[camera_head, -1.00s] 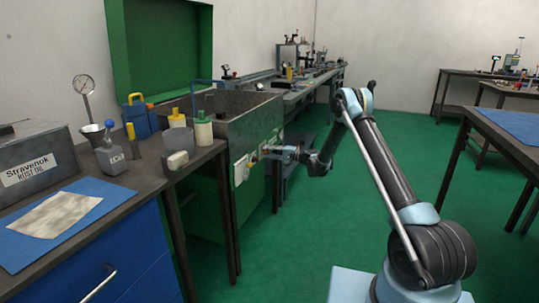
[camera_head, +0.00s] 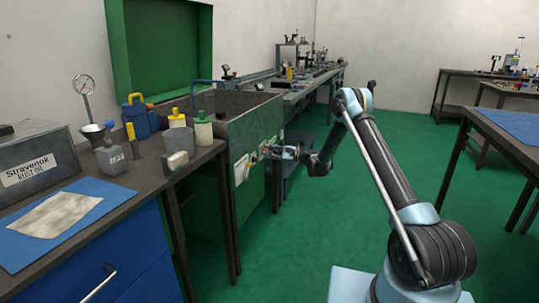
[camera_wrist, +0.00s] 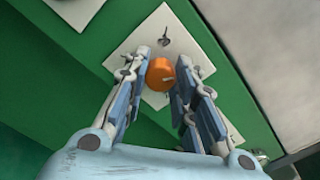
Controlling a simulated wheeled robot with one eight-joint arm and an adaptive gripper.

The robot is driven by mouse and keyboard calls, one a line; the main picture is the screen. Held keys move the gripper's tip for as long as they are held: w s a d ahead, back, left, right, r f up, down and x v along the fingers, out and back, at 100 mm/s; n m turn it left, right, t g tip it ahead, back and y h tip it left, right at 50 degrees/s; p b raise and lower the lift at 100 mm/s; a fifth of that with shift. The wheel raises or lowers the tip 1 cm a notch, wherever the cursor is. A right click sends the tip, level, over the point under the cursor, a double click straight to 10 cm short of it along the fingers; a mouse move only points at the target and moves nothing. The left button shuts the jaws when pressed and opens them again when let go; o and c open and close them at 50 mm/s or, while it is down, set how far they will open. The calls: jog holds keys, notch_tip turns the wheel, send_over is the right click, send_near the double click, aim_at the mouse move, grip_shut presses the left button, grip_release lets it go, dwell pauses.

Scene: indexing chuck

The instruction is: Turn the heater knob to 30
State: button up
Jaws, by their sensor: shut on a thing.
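The orange heater knob (camera_wrist: 160,75) sits on a pale square plate on the green front of the tank (camera_head: 258,122). My gripper (camera_wrist: 162,68) has a finger on each side of the knob and is shut on it. A small pale mark shows at the knob's lower right in the wrist view. No readable number shows on the plate (camera_wrist: 147,38); part of it is hidden by the fingers. In the head view my gripper (camera_head: 272,151) reaches the panel from the right, and the knob is mostly hidden there.
A second pale plate (camera_wrist: 75,10) lies at the upper left of the wrist view. In the head view, a bench (camera_head: 112,190) with bottles and a grey box stands left of the tank. Green floor (camera_head: 290,225) is clear in front.

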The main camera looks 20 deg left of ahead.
jog(key=shift+w+d+f+m, duration=0.1)
jog(key=shift+w+d+m, duration=0.05)
jog(key=shift+m, duration=1.25)
jog(key=o, duration=1.1)
jog(key=d, duration=0.8)
jog(key=s+d, duration=0.1)
jog(key=d, duration=0.2)
jog(key=shift+d, duration=0.4)
